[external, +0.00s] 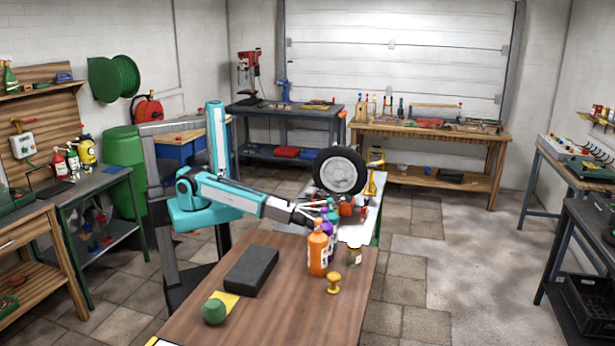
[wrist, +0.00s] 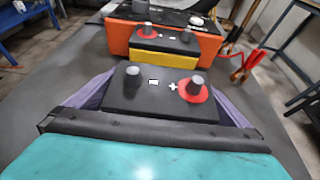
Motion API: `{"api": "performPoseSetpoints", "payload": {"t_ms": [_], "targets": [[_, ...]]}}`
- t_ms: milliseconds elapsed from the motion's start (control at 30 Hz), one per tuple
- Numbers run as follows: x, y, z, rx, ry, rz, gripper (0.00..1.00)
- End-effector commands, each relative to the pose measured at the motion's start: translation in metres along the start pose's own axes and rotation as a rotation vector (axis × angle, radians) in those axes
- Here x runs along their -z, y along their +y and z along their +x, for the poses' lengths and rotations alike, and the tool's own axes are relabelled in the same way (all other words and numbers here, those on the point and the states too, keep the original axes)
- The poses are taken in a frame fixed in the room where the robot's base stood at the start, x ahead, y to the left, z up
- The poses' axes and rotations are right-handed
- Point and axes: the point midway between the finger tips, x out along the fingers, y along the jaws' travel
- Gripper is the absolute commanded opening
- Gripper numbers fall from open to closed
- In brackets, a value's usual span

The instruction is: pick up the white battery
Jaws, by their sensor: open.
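I cannot make out the white battery for sure. My fingertips do not show clearly in the wrist view. I see nothing held.
An orange bottle (external: 318,250) and a small yellow knob-like object (external: 334,284) stand near my gripper. A black block (external: 251,271) and a green ball (external: 214,311) lie on the brown table (external: 290,315). A wheel (external: 339,171) stands behind. Red clamps (wrist: 247,63) lie right of the batteries.

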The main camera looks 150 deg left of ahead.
Motion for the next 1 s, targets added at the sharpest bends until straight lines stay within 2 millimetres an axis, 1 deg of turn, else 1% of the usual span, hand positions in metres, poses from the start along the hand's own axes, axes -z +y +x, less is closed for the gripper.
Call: {"api": "performPoseSetpoints", "payload": {"t_ms": [567,600,767,1000], "targets": [[-0.0001,0.0002,0.0016,0.000,-0.001,0.000,1.00],[-0.0001,0.0002,0.0016,0.000,-0.001,0.000,0.93],[-0.0001,0.0002,0.0016,-0.001,-0.001,0.000,0.66],[-0.0001,0.0003,0.0016,-0.001,0.000,0.000,0.26]]}}
